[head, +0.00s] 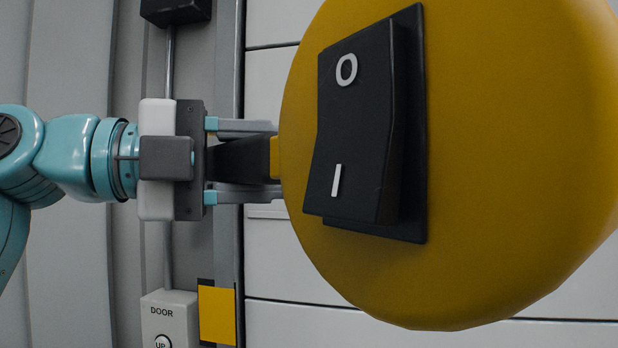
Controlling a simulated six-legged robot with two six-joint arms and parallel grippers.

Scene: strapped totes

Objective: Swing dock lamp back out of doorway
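The dock lamp's round yellow head (500,170) fills the right of the head view, very close. A black rocker switch (355,130), marked O at the top and I at the bottom, is on its face. My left gripper (278,160) reaches in from the left with its fingers apart, one above and one below a dark piece (240,160) and a small yellow block at the lamp's left edge. I cannot tell whether the fingers press on these. The lamp's arm and mount are not visible. My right gripper is not in view.
A grey control box (168,318) labelled DOOR, with an UP button, is on the wall at the lower left. A yellow plate (216,315) is beside it. A dark box (175,10) is above. Pale panels (270,270) lie behind the lamp.

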